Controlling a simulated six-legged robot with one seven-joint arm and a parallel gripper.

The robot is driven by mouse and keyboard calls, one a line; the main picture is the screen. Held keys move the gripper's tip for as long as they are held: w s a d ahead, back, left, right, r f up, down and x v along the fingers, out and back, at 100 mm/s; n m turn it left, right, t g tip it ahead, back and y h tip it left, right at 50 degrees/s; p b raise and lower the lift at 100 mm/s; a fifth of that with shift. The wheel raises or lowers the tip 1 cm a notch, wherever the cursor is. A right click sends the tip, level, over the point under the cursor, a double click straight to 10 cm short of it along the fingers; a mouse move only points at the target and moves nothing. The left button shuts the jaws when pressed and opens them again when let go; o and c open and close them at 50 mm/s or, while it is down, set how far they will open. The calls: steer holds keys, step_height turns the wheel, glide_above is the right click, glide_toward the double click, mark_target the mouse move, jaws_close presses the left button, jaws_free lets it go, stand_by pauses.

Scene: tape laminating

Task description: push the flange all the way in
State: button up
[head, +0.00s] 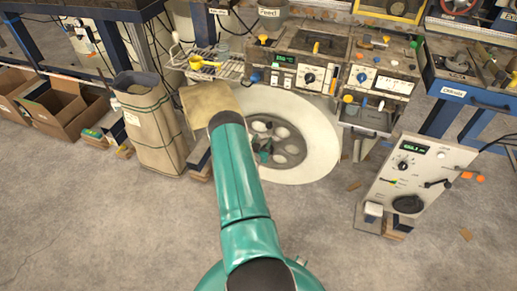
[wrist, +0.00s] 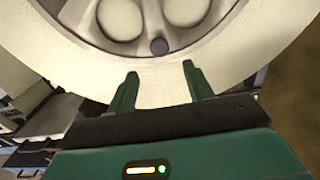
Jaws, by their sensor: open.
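The flange (head: 291,150) is a grey disc with several round holes, at the middle of a large white roll (head: 318,135) in the head view. In the wrist view the flange (wrist: 160,34) fills the top, with a dark round knob (wrist: 158,46) near its lower rim. My gripper (wrist: 160,88) is open, its two green fingers apart in front of the white roll below the flange, with nothing between them. In the head view my gripper (head: 264,150) overlaps the flange's left part, partly hidden by my arm. I cannot tell whether the fingers touch the roll, or how deep the flange sits.
A control panel with dials (head: 308,75) stands behind the roll, and a grey control box (head: 418,170) stands to the right. A brown paper sack (head: 150,125) and cardboard boxes (head: 62,112) are at left. The front floor is mostly clear.

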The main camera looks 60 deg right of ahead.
steer(key=a, duration=0.5)
steer(key=shift+s+a, duration=0.1)
steer(key=shift+s, duration=0.3)
